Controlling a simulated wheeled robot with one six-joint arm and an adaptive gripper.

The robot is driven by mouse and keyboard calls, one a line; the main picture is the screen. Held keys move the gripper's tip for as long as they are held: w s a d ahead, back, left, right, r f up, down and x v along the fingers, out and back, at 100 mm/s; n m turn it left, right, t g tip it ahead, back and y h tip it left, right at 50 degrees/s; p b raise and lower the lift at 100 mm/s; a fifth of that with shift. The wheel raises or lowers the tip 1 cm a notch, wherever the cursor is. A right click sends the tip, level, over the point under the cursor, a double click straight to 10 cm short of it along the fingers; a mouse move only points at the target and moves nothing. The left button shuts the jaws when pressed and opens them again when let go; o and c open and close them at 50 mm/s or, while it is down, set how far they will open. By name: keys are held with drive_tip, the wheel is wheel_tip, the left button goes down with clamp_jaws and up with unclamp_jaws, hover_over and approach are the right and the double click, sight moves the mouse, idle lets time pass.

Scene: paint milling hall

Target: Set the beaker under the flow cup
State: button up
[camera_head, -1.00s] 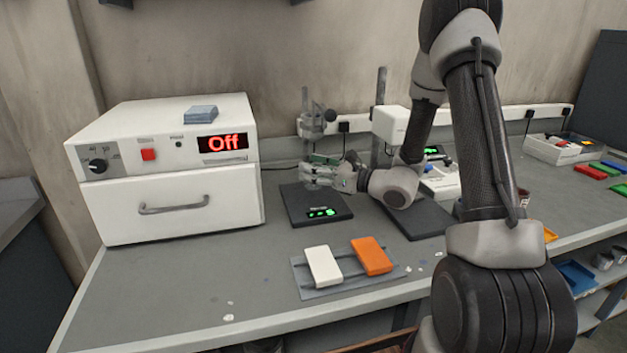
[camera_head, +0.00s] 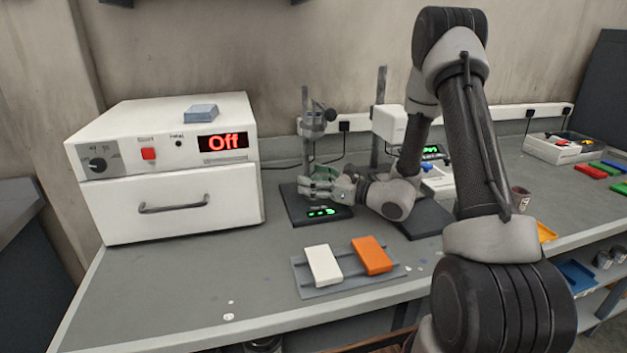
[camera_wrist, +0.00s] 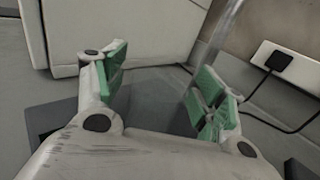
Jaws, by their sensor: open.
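The flow cup stand (camera_head: 305,148) rises from the back of a dark base (camera_head: 300,213) with a green display. The metal cup (camera_head: 316,122) is held on it, above my gripper. My gripper (camera_head: 322,187) is low over this base, its fingers pointing left. In the wrist view, my gripper (camera_wrist: 163,95) has its green-padded fingers apart. A faint, clear, greyish shape, seemingly the beaker (camera_wrist: 158,98), shows between them. I cannot tell its outline, or whether it touches the pads. In the head view the beaker is not clearly distinguishable.
A white oven (camera_head: 160,160) reading "Off" stands left. A second stand (camera_head: 381,120) with a white head is behind my arm. White (camera_head: 323,265) and orange (camera_head: 371,255) blocks lie on a grey rack in front.

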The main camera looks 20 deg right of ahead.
drive_tip(key=shift+r, duration=0.15)
drive_tip(key=shift+s+d, duration=0.2)
drive_tip(key=shift+d, duration=0.1)
drive_tip(key=v, duration=1.1)
drive_tip(key=shift+s, duration=0.1)
drive_tip(key=s+a+r+n+g+y, duration=0.2)
drive_tip(key=s+a+r+n+g, duration=0.5)
drive_tip(key=s+n, duration=0.25)
drive_tip(key=s+r+n+g+h, duration=0.1)
drive_tip(key=s+n+g+h, duration=0.6)
drive_tip(key=s, duration=0.5)
drive_tip(key=s+d+r+n+t+h, duration=0.2)
drive_tip(key=d+r+n+h, duration=0.2)
drive_tip(key=d+n, duration=0.1)
drive_tip(key=s+d+r+n+t+h, duration=0.2)
drive_tip(key=d+r+n+t+h, duration=0.1)
drive_tip(key=d, duration=0.5)
drive_tip(key=shift+d+r+n+t+h, duration=0.3)
drive_tip(key=shift+r+n+h, duration=0.15)
drive_tip(key=shift+n, duration=0.8)
